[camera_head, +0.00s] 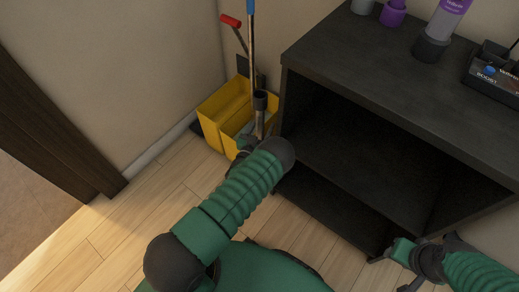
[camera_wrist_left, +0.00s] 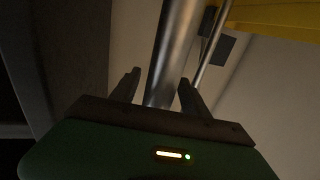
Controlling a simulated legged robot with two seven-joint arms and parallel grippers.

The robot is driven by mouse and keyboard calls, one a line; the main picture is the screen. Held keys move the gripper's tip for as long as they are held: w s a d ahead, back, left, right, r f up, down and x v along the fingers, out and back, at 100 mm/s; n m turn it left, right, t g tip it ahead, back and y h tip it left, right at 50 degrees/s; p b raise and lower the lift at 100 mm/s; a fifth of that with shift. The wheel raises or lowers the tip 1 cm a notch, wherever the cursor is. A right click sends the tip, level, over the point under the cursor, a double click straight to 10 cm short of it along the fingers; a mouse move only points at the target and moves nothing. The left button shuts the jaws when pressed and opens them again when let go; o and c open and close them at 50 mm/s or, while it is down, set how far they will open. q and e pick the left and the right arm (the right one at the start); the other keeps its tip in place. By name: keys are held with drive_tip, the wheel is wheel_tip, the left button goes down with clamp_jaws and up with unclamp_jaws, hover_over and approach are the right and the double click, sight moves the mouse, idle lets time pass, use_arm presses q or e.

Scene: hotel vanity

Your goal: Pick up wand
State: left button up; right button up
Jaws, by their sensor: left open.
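The wand appears to be the grey metal tube with a dark top (camera_head: 260,102), standing upright in front of the yellow bucket in the head view. In the left wrist view the tube (camera_wrist_left: 175,45) runs down between my left gripper's two fingers (camera_wrist_left: 160,76). The fingers are open, with a visible gap on the left side; contact on the right is unclear. In the head view my left gripper (camera_head: 248,142) is at the tube's lower part, mostly hidden by my own forearm. My right gripper (camera_head: 402,268) is at the lower right, far from the tube; its opening is unclear.
A yellow mop bucket (camera_head: 212,131) with a red-handled lever (camera_head: 231,21) and a blue-topped pole (camera_head: 251,8) stands behind the tube by the wall. A dark open shelf unit (camera_head: 340,50) is close on the right. Wooden floor (camera_head: 110,235) is clear to the left.

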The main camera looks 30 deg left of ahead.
use_arm(q)
drive_tip(key=shift+d+r, duration=0.15)
drive_tip(key=shift+c, duration=1.1)
clamp_jaws()
